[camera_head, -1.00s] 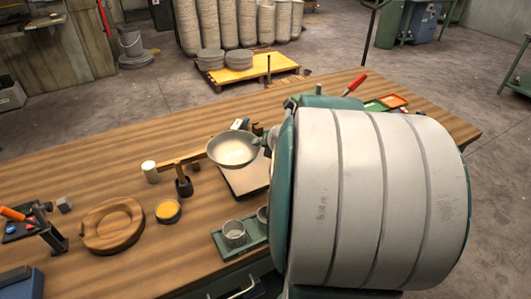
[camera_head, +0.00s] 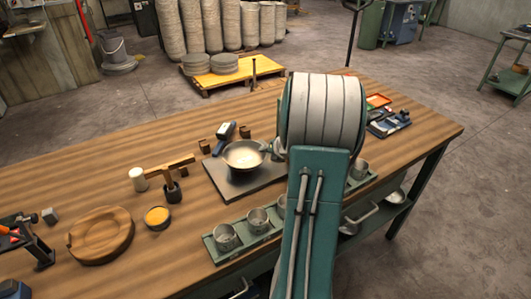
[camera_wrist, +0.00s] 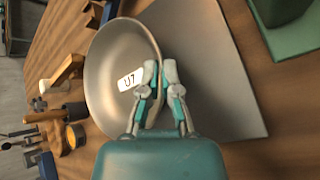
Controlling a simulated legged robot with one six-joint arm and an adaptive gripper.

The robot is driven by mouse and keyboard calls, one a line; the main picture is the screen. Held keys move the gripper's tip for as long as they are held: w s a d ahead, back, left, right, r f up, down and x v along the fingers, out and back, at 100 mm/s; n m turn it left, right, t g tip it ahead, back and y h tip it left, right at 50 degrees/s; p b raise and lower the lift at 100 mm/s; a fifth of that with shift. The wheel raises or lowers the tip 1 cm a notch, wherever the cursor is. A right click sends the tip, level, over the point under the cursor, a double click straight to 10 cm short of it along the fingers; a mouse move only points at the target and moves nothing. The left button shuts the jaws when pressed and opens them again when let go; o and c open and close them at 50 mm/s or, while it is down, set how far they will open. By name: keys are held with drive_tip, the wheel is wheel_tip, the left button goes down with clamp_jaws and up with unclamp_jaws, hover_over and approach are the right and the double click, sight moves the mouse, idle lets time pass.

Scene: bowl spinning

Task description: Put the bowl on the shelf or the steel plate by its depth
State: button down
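A grey metal bowl (camera_head: 243,155) is at the dark steel plate (camera_head: 222,180) in mid-bench, low over it or resting on it; I cannot tell which. In the wrist view the bowl (camera_wrist: 108,62) shows its inside with a white label reading "U7", and the plate (camera_wrist: 225,85) lies to its right. My gripper (camera_wrist: 161,72) has its fingers on either side of the bowl's rim, closed on it. In the head view my gripper (camera_head: 272,151) is at the bowl's right edge, partly hidden by my arm. An under-bench shelf at right holds another bowl (camera_head: 396,196).
A green rack (camera_head: 245,240) with several metal cups runs along the front edge. The bench's back left is clear.

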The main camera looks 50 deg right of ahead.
drive_tip(key=shift+d+f, duration=0.2)
drive_tip(key=shift+f, duration=0.4)
drive_tip(key=shift+d+f, duration=0.15)
drive_tip(key=shift+d, duration=0.15)
drive_tip(key=shift+a, duration=0.25)
drive_tip(key=c, duration=1)
unclamp_jaws()
drive_tip(key=shift+a, duration=0.15)
drive_tip(key=shift+c, duration=0.2)
drive_tip(key=shift+o, duration=1.2)
drive_tip(key=shift+d, duration=0.2)
